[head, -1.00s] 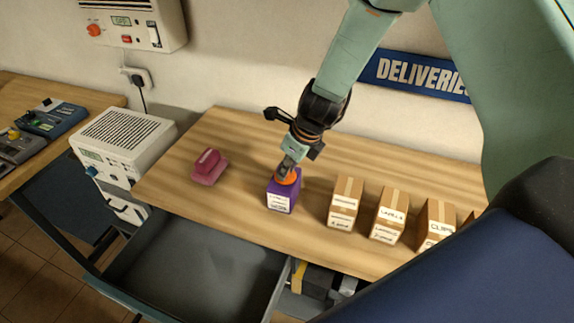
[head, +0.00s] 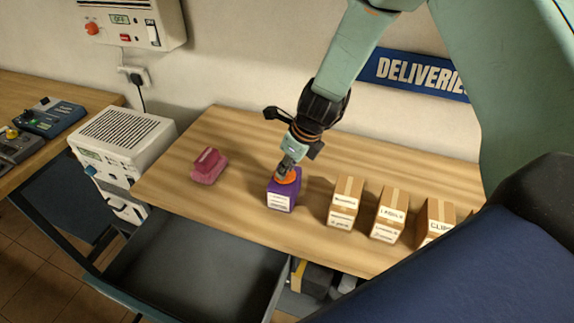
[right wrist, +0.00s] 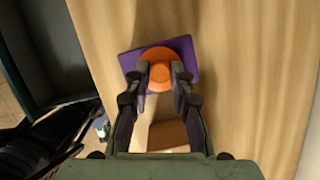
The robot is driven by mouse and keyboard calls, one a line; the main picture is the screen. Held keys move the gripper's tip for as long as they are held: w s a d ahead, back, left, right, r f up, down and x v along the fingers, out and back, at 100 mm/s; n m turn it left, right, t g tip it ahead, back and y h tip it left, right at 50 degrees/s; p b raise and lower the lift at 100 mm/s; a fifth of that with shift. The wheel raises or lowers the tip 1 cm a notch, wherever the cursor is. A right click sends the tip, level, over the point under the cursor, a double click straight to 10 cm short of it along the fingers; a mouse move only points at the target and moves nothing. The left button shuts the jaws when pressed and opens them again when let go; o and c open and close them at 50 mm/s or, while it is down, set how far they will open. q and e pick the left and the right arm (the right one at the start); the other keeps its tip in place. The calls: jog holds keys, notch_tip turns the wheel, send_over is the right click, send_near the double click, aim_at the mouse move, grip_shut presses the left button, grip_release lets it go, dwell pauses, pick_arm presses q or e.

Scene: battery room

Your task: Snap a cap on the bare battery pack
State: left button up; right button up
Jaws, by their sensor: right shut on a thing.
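A purple battery pack (head: 281,197) with a white label stands upright on the wooden table. An orange cap (head: 287,179) sits at the top of it; the cap also shows in the right wrist view (right wrist: 160,72) over the purple pack (right wrist: 187,50). My right gripper (head: 288,168) comes down from above. Its two fingers (right wrist: 161,76) are shut on the cap's raised knob. Whether the cap is fully seated on the pack cannot be told. My left gripper is not in view.
A dark pink object (head: 209,167) lies on the table (head: 240,140) to the left. Several cardboard boxes (head: 345,203) stand in a row at the right. An open grey drawer (head: 195,265) juts out below the front edge. A white vented unit (head: 122,140) stands at the left.

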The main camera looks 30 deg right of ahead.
jog(key=o, duration=0.7)
jog(key=shift+s+d, duration=0.1)
jog(key=shift+o, duration=1.4)
jog(key=o, duration=0.5)
jog(key=shift+r, duration=0.1)
jog(key=shift+r+p, duration=3.5)
jog(key=shift+p, duration=0.35)
jog(key=shift+c, duration=0.5)
